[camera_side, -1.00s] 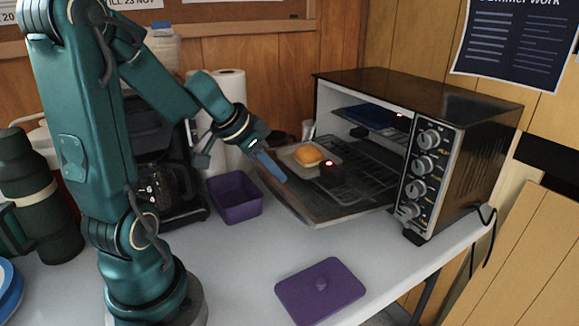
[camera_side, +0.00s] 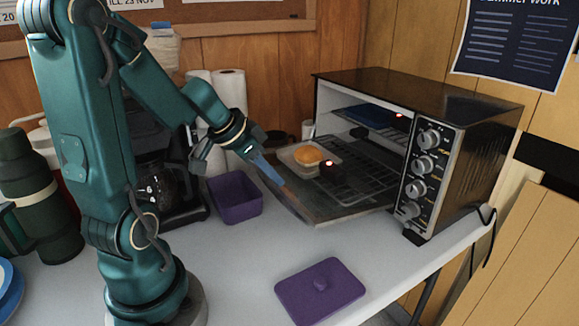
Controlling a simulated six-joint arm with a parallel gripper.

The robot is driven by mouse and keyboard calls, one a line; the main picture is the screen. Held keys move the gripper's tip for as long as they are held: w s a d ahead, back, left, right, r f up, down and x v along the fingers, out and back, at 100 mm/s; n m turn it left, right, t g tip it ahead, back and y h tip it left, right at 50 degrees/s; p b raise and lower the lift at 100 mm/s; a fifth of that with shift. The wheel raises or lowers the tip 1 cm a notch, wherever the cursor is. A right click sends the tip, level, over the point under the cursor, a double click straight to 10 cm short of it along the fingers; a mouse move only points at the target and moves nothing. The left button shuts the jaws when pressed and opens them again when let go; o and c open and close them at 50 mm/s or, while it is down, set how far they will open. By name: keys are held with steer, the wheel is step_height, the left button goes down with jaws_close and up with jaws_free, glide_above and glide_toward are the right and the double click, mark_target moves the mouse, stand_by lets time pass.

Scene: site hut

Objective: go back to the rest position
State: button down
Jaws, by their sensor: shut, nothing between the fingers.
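My gripper (camera_side: 281,182) is shut and empty. Its blue fingers point down and to the right, in front of the open door's left edge in the picture; I cannot tell whether they touch it. My arm reaches from the left over the table. The toaster oven (camera_side: 470,155) stands at the right with its door (camera_side: 330,212) lowered. A pale dish (camera_side: 288,158) with an orange-yellow bun-like item (camera_side: 308,155) sits at the oven's opening, right of my fingers.
A purple open box (camera_side: 240,212) stands left of the oven door. A purple lid (camera_side: 320,290) lies on the white table (camera_side: 420,265) in front. A black coffee maker (camera_side: 185,200), paper towel rolls (camera_side: 232,90) and a green flask (camera_side: 30,190) stand behind and left.

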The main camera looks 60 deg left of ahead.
steer(key=s+d+r+m+h, duration=0.1)
steer(key=s+d+r+m, duration=0.15)
steer(key=d, duration=0.45)
steer(key=s+d+r+m+h, duration=0.1)
steer(key=d+r+m, duration=0.25)
steer(key=d, duration=0.35)
steer(key=s+f+n+g+y, duration=0.1)
steer(key=s+n+y, duration=0.1)
steer(key=s+n, duration=0.4)
steer(key=shift+s+d, duration=0.3)
steer(key=shift+s, duration=0.2)
